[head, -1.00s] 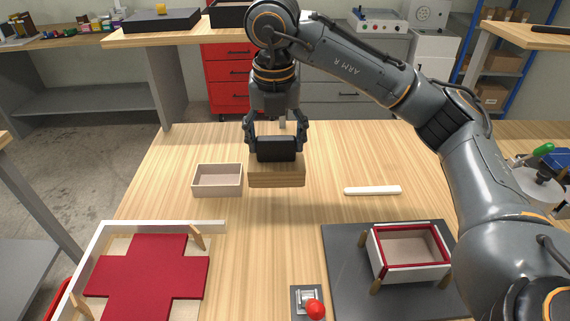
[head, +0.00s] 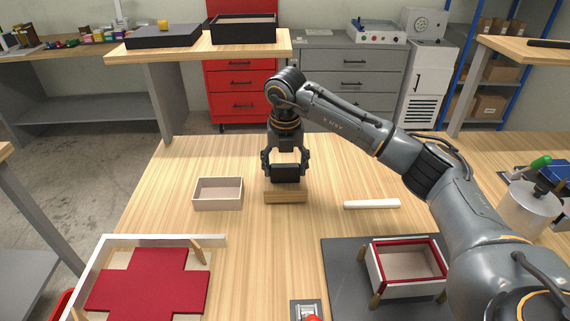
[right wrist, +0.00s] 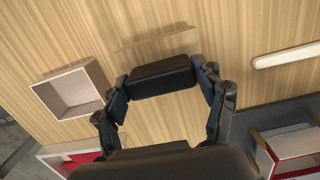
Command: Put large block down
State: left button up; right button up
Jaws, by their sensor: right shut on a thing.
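The large block is a wooden block (head: 286,197) with a black grip piece (head: 285,174) on top. My right gripper (head: 286,169) points down over it, its two fingers shut on the black piece from either side. The block sits level over the middle of the table; I cannot tell whether its underside touches the top. In the right wrist view the black piece (right wrist: 163,76) lies between the fingers, and the wood around it is hard to tell from the table. My left gripper is not in view.
A small open box (head: 218,194) stands left of the block. A white bar (head: 372,204) lies to the right. In front are a red cross-shaped sheet (head: 150,283) in a white frame and a red-rimmed box (head: 407,268) on a dark mat (head: 340,262).

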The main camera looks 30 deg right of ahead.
aim_at(285, 184)
jog(key=shift+f, duration=0.1)
jog(key=o, duration=1.8)
jog(key=shift+o, duration=0.2)
notch_tip(285, 184, up, 12)
jog(key=s+b, duration=0.1)
jog(key=shift+s+a, duration=0.2)
jog(key=shift+a, duration=0.1)
